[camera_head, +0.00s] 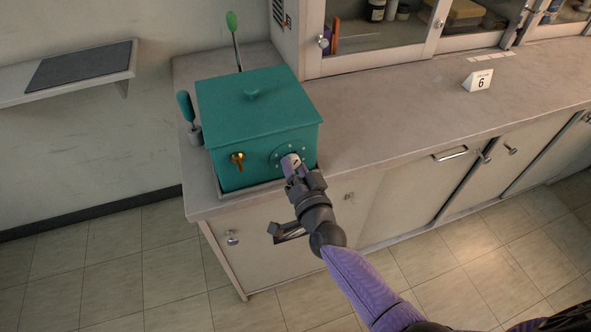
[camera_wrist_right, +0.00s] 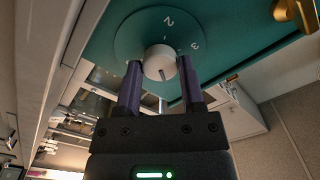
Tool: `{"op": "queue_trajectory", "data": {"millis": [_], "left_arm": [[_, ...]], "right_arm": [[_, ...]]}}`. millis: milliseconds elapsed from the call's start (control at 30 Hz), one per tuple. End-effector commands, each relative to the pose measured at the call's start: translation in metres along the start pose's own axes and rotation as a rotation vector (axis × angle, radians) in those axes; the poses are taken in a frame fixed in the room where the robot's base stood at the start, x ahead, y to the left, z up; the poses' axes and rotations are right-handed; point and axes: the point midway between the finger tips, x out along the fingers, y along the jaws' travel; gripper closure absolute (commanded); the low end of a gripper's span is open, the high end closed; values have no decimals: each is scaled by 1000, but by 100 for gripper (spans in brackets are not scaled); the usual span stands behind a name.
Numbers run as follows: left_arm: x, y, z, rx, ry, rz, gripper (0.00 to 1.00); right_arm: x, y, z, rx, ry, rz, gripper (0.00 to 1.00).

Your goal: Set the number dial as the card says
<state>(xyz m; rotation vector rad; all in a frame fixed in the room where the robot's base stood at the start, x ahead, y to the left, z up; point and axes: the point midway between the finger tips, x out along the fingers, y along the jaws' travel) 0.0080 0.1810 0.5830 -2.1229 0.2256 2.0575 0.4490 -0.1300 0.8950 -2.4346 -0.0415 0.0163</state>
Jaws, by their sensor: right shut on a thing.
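A teal box (camera_head: 255,110) stands on the counter, with a round number dial (camera_head: 277,158) on its front face. A white tent card (camera_head: 478,81) on the counter reads 6; its small upper line is too small to read. My right gripper (camera_head: 293,165) is at the dial and hides part of it. In the right wrist view its two fingers (camera_wrist_right: 160,80) are shut on the dial's white knob (camera_wrist_right: 158,58). A 2 and a 3 show on the dial plate (camera_wrist_right: 135,35); other numbers are hidden or unclear. A dark mark on the knob points toward my gripper. My left gripper is not in view.
A brass handle (camera_head: 237,160) is beside the dial on the box front. A green-handled lever (camera_head: 187,108) stands left of the box, and another (camera_head: 233,32) rises behind it. Glass-fronted cabinets (camera_head: 380,35) line the back. The counter (camera_head: 400,112) right of the box is mostly clear.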

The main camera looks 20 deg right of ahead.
Motion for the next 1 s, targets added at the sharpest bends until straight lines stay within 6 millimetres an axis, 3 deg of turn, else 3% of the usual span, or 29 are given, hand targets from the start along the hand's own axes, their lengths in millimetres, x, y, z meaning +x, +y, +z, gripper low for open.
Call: {"op": "queue_trajectory", "data": {"millis": [100,133,267,567,1000], "left_arm": [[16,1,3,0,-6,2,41],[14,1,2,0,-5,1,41],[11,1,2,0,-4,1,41],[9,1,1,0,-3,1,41],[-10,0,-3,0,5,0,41]], "right_arm": [[0,4,4,439,2,0,93],[0,2,2,461,1,0,46],[0,0,0,448,1,0,19],[-2,0,0,443,1,0,17],[-57,-1,-1,442,0,0,17]]}}
